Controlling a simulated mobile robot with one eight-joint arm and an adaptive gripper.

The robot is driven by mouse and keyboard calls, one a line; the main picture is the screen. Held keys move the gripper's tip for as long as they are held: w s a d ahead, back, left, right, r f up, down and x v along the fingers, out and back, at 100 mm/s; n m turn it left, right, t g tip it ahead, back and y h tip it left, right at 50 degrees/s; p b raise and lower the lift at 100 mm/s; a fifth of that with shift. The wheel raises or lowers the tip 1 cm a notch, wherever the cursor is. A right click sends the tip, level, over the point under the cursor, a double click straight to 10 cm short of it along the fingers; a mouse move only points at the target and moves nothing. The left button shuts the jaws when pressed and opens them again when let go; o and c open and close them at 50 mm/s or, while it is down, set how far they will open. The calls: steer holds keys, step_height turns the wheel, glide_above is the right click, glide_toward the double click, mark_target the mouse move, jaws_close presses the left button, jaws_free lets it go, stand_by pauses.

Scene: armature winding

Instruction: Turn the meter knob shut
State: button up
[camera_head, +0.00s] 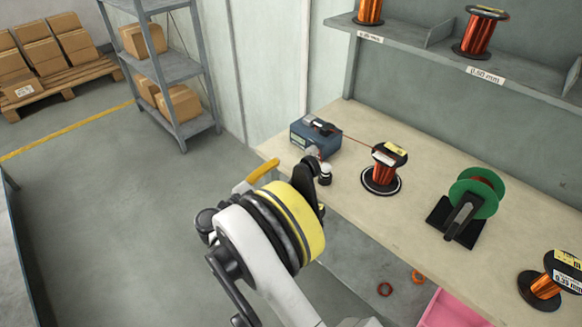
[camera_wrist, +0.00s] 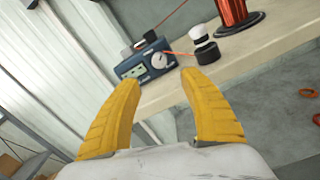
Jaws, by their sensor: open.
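The meter is a blue-grey box (camera_head: 313,134) at the far left end of the workbench. In the wrist view the meter (camera_wrist: 135,69) shows a small display and a round pale knob (camera_wrist: 159,60) on its front face. A red wire runs from the meter toward a spool. My gripper (camera_wrist: 163,78) is open, with its two yellow fingers apart and nothing between them. The knob appears in the gap between the fingertips and beyond them, apart from them. In the head view my arm partly hides the meter's front, and one yellow finger (camera_head: 263,171) shows.
A black-and-white cylinder (camera_wrist: 205,47) stands right beside the meter. A copper wire spool (camera_head: 384,172), a green reel on a black stand (camera_head: 470,205) and another spool (camera_head: 545,285) stand along the bench (camera_head: 425,215). A pink bin (camera_head: 450,312) sits below.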

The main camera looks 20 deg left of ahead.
mark_target(309, 153)
steer(key=n+p, duration=0.1)
steer(key=w+n+p, duration=0.1)
steer(key=n+p, duration=0.1)
steer(key=shift+w+d+r+n+p, duration=0.2)
steer(key=shift+d+r+n+p, duration=0.1)
steer(key=shift+d+r, duration=0.05)
steer(key=b+x, duration=0.1)
steer(key=x, duration=0.2)
steer(key=b+x, duration=0.1)
steer(key=x, duration=0.2)
steer(key=b+x, duration=0.1)
steer(key=x, duration=0.2)
steer(key=shift+w+f, duration=0.25)
steer(key=shift+w, duration=0.05)
steer(key=shift+w+d+r+b, duration=0.1)
steer(key=shift+w+d+b, duration=0.05)
steer(key=shift+w+b, duration=0.2)
steer(key=shift+c, duration=0.6)
jaws_close()
